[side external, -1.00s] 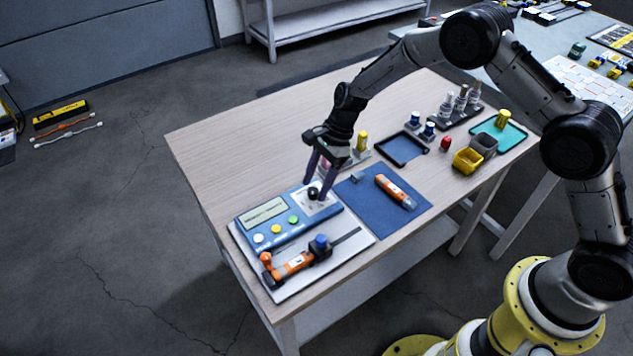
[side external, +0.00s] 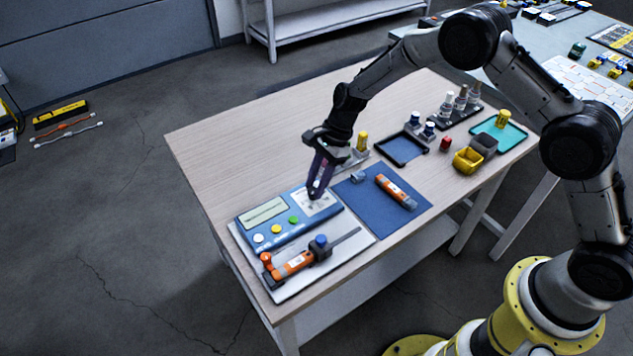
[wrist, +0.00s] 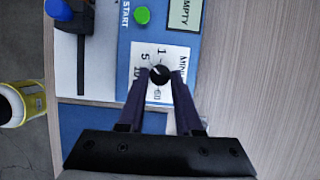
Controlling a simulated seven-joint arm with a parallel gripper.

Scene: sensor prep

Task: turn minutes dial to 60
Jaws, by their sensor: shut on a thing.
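The minutes dial (wrist: 159,76) is a small black round knob with a light pointer mark, on a white label panel of the blue device (wrist: 125,55). Printed marks including 1, 5 and 10 show beside it in the wrist view. The pointer appears to slant to the upper left there, but is too small to read exactly. My gripper (wrist: 160,73) is shut on the dial, one dark finger on each side. In the side view my gripper (side external: 315,195) reaches down to the device's panel (side external: 325,203), and its fingers mostly hide the dial.
The device has a display (side external: 264,213) and several coloured buttons. In front lies an orange tool (side external: 292,264) on a light plate. A blue mat (side external: 365,215) with an orange-and-grey tool (side external: 396,191) is to the right. The table's left side is bare.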

